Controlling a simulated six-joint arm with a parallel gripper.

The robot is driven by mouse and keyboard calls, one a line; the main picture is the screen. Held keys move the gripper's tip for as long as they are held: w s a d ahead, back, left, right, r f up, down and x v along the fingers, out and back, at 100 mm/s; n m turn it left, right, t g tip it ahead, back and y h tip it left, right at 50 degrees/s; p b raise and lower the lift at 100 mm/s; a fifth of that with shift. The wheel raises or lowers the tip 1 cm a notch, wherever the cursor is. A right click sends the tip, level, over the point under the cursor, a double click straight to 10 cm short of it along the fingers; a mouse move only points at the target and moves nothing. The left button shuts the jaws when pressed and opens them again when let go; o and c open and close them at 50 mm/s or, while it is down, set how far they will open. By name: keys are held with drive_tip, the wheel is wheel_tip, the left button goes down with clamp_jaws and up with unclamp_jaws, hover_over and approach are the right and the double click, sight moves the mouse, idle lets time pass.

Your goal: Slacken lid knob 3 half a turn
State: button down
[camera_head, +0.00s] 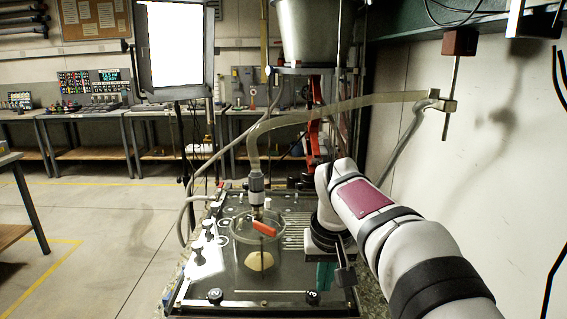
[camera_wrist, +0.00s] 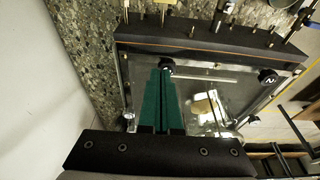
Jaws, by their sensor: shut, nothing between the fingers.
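A clear-lidded tank (camera_head: 200,290) stands below me with dark round knobs along its lid. A knob (camera_head: 312,297) sits at the near right corner; its number is not readable, so I cannot confirm it is knob 3. It also shows in the wrist view (camera_wrist: 166,65). A knob marked 2 (camera_head: 215,296) sits at the near left, also in the wrist view (camera_wrist: 268,77). My gripper (camera_head: 323,285) has green fingers, shut together and empty. In the wrist view the fingertips (camera_wrist: 164,77) appear close to the unmarked knob; I cannot tell whether they touch it.
A clear round vessel (camera_head: 258,245) with a red-orange piece stands mid-lid under a hose (camera_head: 340,106). White-topped fittings (camera_head: 198,256) line the left side. A wall (camera_head: 490,150) is at the right; open floor (camera_head: 90,250) is at the left.

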sight(310, 301)
drive_tip(key=f, duration=0.1)
drive_tip(key=a+f, duration=0.1)
drive_tip(key=f, duration=0.1)
drive_tip(key=a+f, duration=0.1)
drive_tip(key=shift+a+f, duration=0.15)
drive_tip(key=shift+f, duration=0.6)
drive_tip(key=shift+w, duration=0.35)
idle(0.5)
